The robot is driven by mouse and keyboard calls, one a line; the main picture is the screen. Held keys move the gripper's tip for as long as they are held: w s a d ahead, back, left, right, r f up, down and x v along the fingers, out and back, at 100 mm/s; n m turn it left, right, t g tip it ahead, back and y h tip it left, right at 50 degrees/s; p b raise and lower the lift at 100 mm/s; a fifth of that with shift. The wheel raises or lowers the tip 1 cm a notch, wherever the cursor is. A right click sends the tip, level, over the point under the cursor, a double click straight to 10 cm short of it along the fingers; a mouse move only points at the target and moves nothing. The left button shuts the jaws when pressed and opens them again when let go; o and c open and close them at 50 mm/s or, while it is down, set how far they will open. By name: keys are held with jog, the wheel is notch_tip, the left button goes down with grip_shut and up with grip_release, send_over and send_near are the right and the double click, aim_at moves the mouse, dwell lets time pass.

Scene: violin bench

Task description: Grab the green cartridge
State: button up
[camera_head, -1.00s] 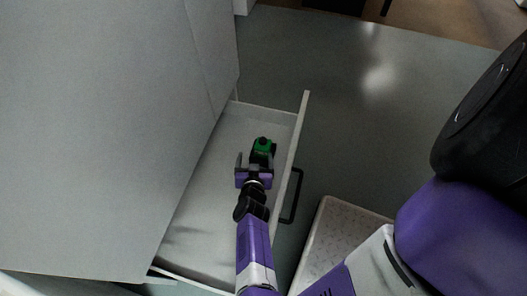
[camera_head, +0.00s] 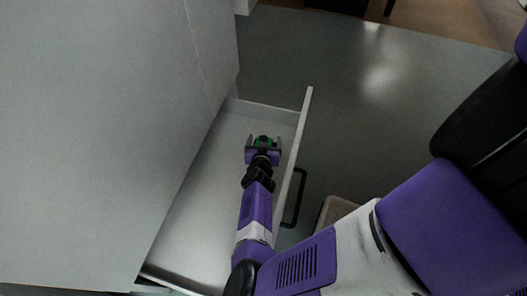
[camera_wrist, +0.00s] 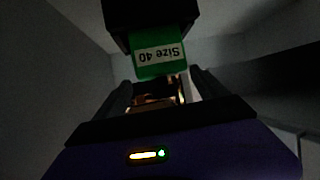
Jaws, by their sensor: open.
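The green cartridge (camera_head: 263,139) is inside the open drawer (camera_head: 197,235), close to the drawer's far end. In the head view my gripper (camera_head: 263,143) is over it and hides much of it. The two fingers of my gripper (camera_wrist: 160,92) stand apart, left and right of the cartridge's lower edge. The gap between them is open. I cannot tell whether either finger touches the cartridge.
The drawer front (camera_head: 297,150) stands close to the right of my arm, with a black handle (camera_head: 296,198) outside it. A large grey cabinet (camera_head: 100,130) rises on the left. The drawer floor around the arm is clear.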

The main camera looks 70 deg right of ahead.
grip_shut()
dwell(0.4)
jog(key=shift+r, duration=0.1)
